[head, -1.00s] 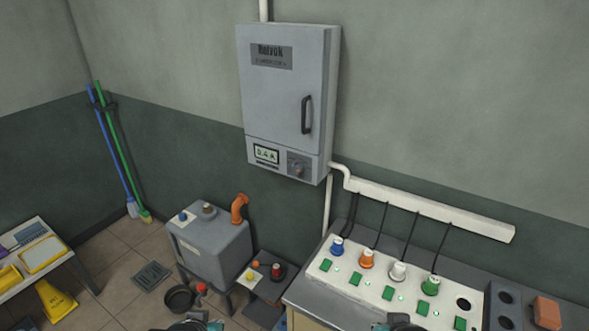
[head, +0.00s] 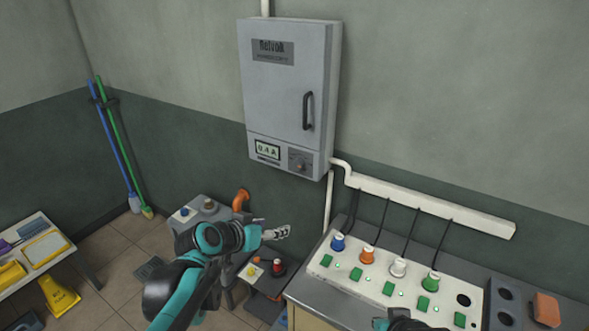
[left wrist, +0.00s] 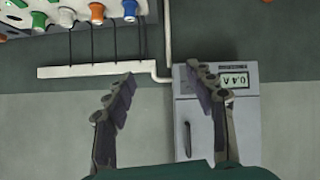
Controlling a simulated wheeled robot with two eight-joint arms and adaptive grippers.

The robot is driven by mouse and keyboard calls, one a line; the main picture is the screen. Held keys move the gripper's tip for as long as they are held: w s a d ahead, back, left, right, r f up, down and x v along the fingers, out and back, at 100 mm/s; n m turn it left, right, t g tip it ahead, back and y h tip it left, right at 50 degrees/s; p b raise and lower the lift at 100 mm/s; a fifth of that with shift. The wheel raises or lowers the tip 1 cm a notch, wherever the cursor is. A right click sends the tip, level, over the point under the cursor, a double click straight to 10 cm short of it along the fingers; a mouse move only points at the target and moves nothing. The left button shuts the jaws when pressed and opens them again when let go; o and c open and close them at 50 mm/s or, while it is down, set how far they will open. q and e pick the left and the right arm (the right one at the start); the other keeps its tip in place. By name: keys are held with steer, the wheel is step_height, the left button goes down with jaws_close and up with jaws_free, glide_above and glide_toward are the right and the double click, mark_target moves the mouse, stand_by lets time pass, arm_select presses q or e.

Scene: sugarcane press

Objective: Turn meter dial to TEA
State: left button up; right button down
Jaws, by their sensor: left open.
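The meter dial (head: 300,164) is a small knob on the lower right of the grey wall cabinet (head: 280,80), beside a lit display (head: 267,149) reading 0.4 A. Its labels are too small to read. My left gripper (head: 283,232) is open and empty, below the cabinet and apart from the dial. In the left wrist view, which is upside down, the open fingers (left wrist: 165,80) show with the cabinet (left wrist: 188,105) and display (left wrist: 234,80) behind the right finger. The dial appears hidden by that finger there. Only a bit of my right arm shows at the head view's bottom edge.
A bench panel (head: 325,262) with coloured plugs and green switches stands at lower right. A white conduit (head: 430,205) runs along the wall above it. A grey tank (head: 190,205) with an orange pipe (head: 241,199) stands below left.

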arm_select(q)
steer(key=w+d+r+m+t+h, duration=0.1)
steer(key=w+d+m+t+h, duration=0.15)
steer(key=w, duration=1.15)
steer(key=t, duration=0.3)
glide_toward(296, 167)
steer(key=shift+n+h, duration=0.35)
steer(key=b+x, duration=0.1)
steer(key=x, duration=0.7)
steer(key=shift+w+f, duration=0.1)
steer(key=shift+w, duration=0.25)
steer(key=c, duration=1.2)
